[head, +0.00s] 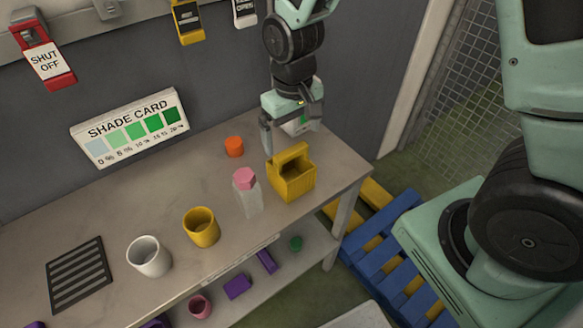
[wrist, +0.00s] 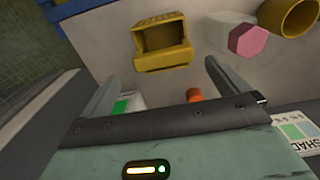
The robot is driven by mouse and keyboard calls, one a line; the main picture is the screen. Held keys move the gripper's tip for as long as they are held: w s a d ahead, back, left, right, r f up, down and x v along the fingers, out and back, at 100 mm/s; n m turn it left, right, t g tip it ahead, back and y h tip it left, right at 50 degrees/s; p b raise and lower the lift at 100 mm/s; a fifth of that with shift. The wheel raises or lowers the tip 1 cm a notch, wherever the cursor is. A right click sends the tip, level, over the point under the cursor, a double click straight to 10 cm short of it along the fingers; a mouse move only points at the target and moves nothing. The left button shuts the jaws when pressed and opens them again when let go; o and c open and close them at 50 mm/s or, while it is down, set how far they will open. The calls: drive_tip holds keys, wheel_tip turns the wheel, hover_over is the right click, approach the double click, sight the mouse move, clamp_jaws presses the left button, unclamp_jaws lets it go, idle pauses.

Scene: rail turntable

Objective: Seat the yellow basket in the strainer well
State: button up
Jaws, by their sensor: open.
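The yellow basket (head: 294,184) stands upright near the right end of the bench, with an arched handle on its rear side. It also shows at the top centre of the wrist view (wrist: 163,38). My gripper (head: 291,138) is above and just behind the basket, pointing down. Its two fingers are spread and empty in the wrist view (wrist: 161,74), with the basket beyond the tips and apart from them. I cannot make out a strainer well in either view.
A clear bottle with a pink lid (head: 246,193) stands close left of the basket. An orange cap (head: 234,146), a yellow cup (head: 201,228), a white cup (head: 149,257) and a dark slatted grate (head: 79,274) are on the bench. A white-and-green object (wrist: 126,103) is behind my gripper.

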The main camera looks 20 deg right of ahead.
sight(291, 149)
drive_tip(key=shift+s+a+f+p, duration=0.1)
drive_tip(key=shift+f+p, duration=0.4)
drive_tip(key=shift+f, duration=1)
drive_tip(key=shift+a+f+p, duration=0.1)
drive_tip(key=shift+f+p, duration=0.4)
drive_tip(key=shift+f, duration=1)
drive_tip(key=c, duration=1.4)
drive_tip(key=shift+c, duration=0.5)
drive_tip(key=shift+r, duration=0.2)
